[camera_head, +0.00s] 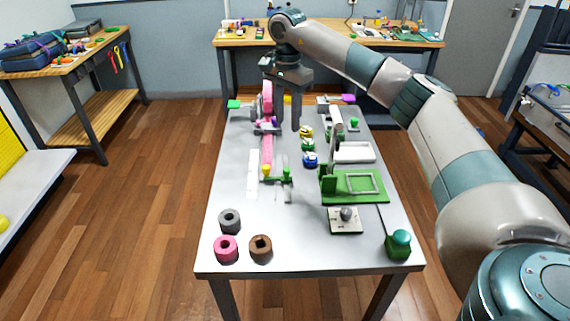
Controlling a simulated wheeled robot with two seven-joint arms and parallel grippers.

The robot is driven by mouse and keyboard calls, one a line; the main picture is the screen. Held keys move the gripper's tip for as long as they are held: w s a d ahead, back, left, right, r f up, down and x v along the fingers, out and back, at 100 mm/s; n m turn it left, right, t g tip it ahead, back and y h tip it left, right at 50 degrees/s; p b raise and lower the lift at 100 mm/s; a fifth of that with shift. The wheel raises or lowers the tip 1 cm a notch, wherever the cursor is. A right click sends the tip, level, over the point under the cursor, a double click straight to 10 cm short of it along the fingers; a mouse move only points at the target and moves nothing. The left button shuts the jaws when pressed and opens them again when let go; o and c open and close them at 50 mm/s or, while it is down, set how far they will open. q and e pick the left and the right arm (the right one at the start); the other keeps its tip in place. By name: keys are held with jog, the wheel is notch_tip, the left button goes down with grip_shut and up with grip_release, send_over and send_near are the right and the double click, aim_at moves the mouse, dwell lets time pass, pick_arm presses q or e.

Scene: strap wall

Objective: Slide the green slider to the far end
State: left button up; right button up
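A small green piece (287,174), which looks like the green slider, stands on a thin track near the middle of the white table. A small yellow knob (266,170) is just left of it, at the near end of a pink strip (267,150). My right gripper (287,122) points down over the far part of the table, beyond the green piece and apart from it. Its two fingers are spread with a gap between them, and I see nothing held. My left gripper is not in view.
The white table (300,258) has grey, pink and brown rings (226,249) at its near left. A green frame board (350,186), a white tray (354,152) and a green block with a teal knob (398,244) are at right. Several coloured pieces (308,146) stand mid-table.

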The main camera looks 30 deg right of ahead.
aim_at(287, 169)
notch_tip(287, 169, down, 16)
jog(key=p, duration=0.5)
jog(key=shift+f+p, duration=0.4)
jog(key=shift+f, duration=0.35)
grip_shut()
